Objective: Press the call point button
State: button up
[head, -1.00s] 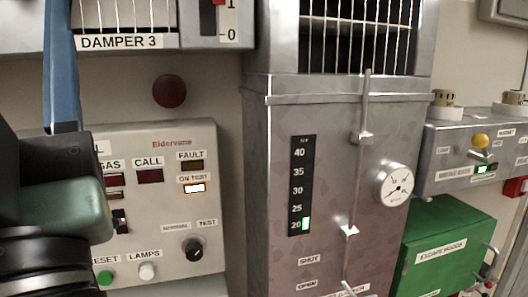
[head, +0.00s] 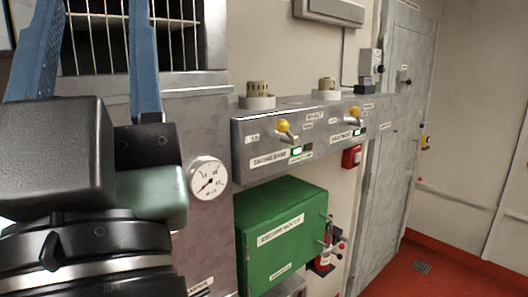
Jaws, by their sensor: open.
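A small red box (head: 352,156), which looks like the call point, is on the pale wall below the right part of the grey control panel and left of the grey door. Its button is too small to make out. My gripper (head: 95,20) is at the upper left of the head view, close to the camera. Its two blue fingers point up and stand wide apart with nothing between them. It is far to the left of the red box and not touching it.
The grey panel (head: 305,130) has yellow-knobbed levers. Below it are a green box (head: 280,230) and a red extinguisher (head: 325,255). A round gauge (head: 208,178) is on the metal cabinet beside my arm. Red floor (head: 420,270) is clear at right.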

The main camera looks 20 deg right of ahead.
aim_at(358, 155)
jog(key=i+z, duration=0.2)
jog(key=z, duration=0.25)
jog(key=i+l+z, duration=0.1)
jog(key=z, duration=0.35)
jog(key=i+j+z, duration=0.1)
jog(key=i+z, duration=0.15)
jog(key=z, duration=0.2)
jog(key=i+j, duration=0.25)
jog(key=i, duration=0.15)
